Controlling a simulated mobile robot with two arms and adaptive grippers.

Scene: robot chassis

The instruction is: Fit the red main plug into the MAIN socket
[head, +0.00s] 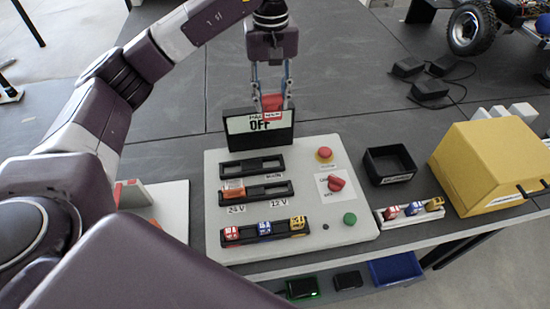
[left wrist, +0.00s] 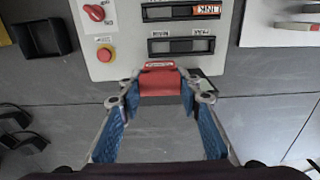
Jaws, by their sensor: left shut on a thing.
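My left gripper (head: 271,104) is shut on the red main plug (head: 273,102). It holds the plug in front of the display (head: 260,133), which reads OFF. In the left wrist view the red plug (left wrist: 160,82) sits between the blue-padded fingers (left wrist: 158,90), near the panel's far edge. The upper black socket strip (head: 252,167) is empty and apart from the plug. It also shows in the left wrist view (left wrist: 181,46). Its small labels are too blurred to read surely, so I cannot tell which slot is MAIN. My right gripper is not in view.
The lower strip (head: 268,189) holds an orange plug (head: 232,190) at left. Red, blue and yellow plugs sit in a front strip (head: 265,236). A red stop button (head: 324,154), red knob (head: 336,183), black tray (head: 390,164) and yellow box (head: 490,165) are to the right.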

